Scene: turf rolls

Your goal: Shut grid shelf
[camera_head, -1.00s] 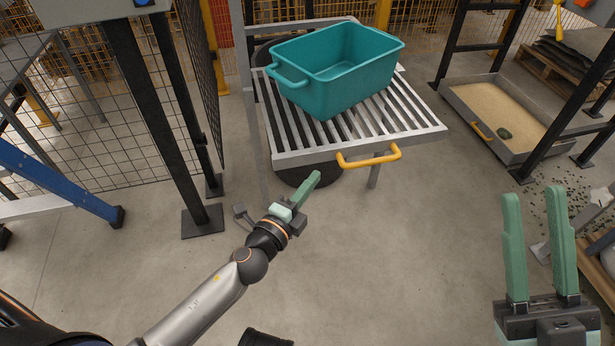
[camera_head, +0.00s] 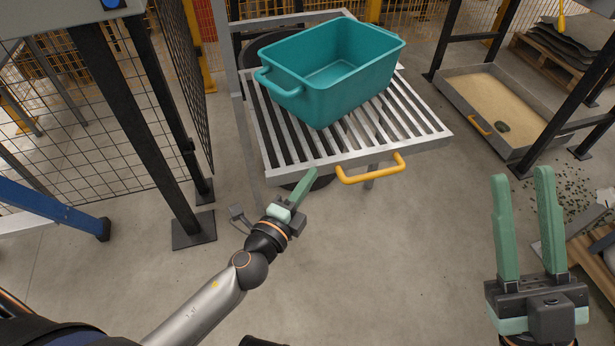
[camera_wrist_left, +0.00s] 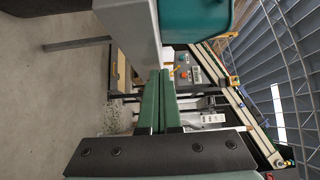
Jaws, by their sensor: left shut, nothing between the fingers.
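The grid shelf (camera_head: 262,128) is a grey metal grate of parallel bars, pulled out towards me, with a yellow handle (camera_head: 371,171) on its front edge. A teal tub (camera_head: 350,93) sits on it. My left gripper (camera_head: 311,172) is shut and empty, its fingertips close to the left part of the shelf's front edge; I cannot tell whether they touch. In the left wrist view its green fingers (camera_wrist_left: 158,75) lie together, below the shelf's grey front bar (camera_wrist_left: 132,35) and the tub. My right gripper (camera_head: 523,178) is open and empty, away to the right of the shelf.
A low tray of sand (camera_head: 503,109) with a yellow handle stands at the right, with spilled bits on the floor beside it. A black post (camera_head: 143,140) and mesh fence stand left of the shelf. The floor (camera_head: 400,260) before the shelf is clear.

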